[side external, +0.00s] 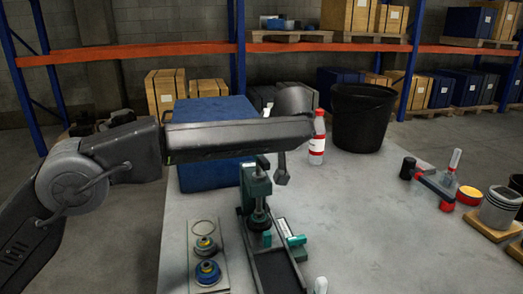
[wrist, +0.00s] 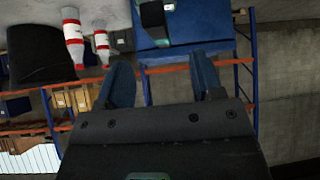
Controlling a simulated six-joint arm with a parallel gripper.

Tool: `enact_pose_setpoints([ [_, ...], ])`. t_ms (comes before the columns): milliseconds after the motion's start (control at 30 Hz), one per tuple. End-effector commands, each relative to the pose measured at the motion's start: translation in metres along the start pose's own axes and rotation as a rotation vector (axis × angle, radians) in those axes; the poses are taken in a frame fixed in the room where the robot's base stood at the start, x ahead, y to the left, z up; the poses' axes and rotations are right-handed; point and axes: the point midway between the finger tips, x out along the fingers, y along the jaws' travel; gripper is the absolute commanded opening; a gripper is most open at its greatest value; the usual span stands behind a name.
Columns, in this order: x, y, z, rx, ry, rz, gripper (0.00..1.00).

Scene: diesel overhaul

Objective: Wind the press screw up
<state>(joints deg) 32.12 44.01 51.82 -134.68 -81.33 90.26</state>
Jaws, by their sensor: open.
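The green press (side external: 250,195) stands upright near the middle of the table, with a dark vertical screw (side external: 258,207) under its top beam. My gripper (side external: 282,178) hangs beside the top of the press, to its right in the side view. It appears apart from the press. In the wrist view my gripper (wrist: 163,78) is open, with two separate blue-grey fingers and nothing between them. A green and black part, likely the press top (wrist: 155,22), shows at the upper edge of that view. My arm hides some of the area behind the press.
A blue box (side external: 205,172) stands behind the press, a bottle (side external: 317,140) and a black bin (side external: 362,117) behind right. A plate with ring parts (side external: 207,270) lies left of the press. Tools (side external: 435,185) lie at right. The table (side external: 370,220) is clear between.

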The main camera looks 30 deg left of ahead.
Motion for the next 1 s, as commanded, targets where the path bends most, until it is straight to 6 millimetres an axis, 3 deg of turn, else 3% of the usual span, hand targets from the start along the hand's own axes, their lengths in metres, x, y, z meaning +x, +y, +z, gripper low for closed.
enact_pose_setpoints([
  [200, -0.052, 0.001, 0.001, 0.000, 0.000, 0.005, 0.60],
  [400, -0.081, 0.001, 0.001, 0.001, 0.000, 0.003, 0.60],
  [867, -0.091, 0.000, 0.000, 0.000, 0.000, 0.000, 0.60],
  [1000, -0.087, 0.000, 0.006, 0.000, 0.030, -0.023, 0.47],
])
